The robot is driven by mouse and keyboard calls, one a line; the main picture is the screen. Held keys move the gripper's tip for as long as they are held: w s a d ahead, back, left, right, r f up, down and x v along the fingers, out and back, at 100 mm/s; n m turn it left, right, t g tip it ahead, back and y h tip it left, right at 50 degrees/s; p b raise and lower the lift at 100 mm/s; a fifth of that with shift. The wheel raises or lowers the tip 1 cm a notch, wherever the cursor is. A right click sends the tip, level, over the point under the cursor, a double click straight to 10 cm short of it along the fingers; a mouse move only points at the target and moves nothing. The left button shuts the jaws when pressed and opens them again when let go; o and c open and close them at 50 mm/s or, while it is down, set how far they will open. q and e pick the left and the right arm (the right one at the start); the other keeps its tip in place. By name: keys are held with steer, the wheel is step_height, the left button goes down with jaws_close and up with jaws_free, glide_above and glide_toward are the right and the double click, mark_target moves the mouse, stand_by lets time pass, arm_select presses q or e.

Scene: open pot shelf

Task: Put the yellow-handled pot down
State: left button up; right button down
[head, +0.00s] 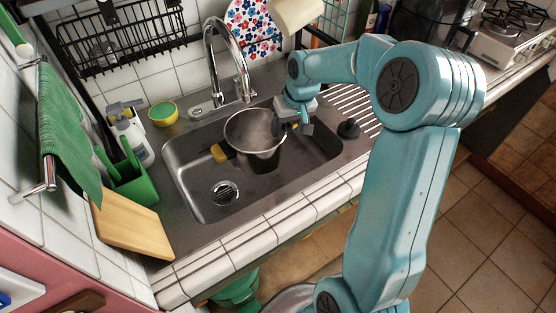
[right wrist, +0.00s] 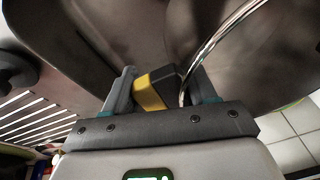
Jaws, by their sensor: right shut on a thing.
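The pot (head: 255,130) is a grey metal pot, held over the sink's basin in the head view, its open top facing up. One yellow handle (head: 219,153) sticks out on its left side. My right gripper (head: 303,125) is at the pot's right side. In the right wrist view its fingers (right wrist: 160,92) are closed on a second handle, yellow and black (right wrist: 148,93), with the pot's grey wall (right wrist: 90,35) behind. Whether the pot's bottom touches the basin, I cannot tell. My left gripper is not in view.
The steel sink (head: 190,205) has a drain (head: 224,193) left of the pot. A curved faucet (head: 240,75) stands behind it. A green caddy (head: 130,180), a wooden board (head: 125,220) and a yellow-green bowl (head: 163,113) are to the left. A ribbed drainboard (head: 355,105) lies right.

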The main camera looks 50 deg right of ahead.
step_height(320, 180, down, 12)
steer(key=shift+s, duration=0.1)
steer(key=shift+f, duration=0.4)
steer(key=shift+r, duration=0.1)
steer(key=shift+c, duration=1.7)
jaws_free()
steer(key=shift+f, duration=0.25)
steer(key=shift+r, duration=0.1)
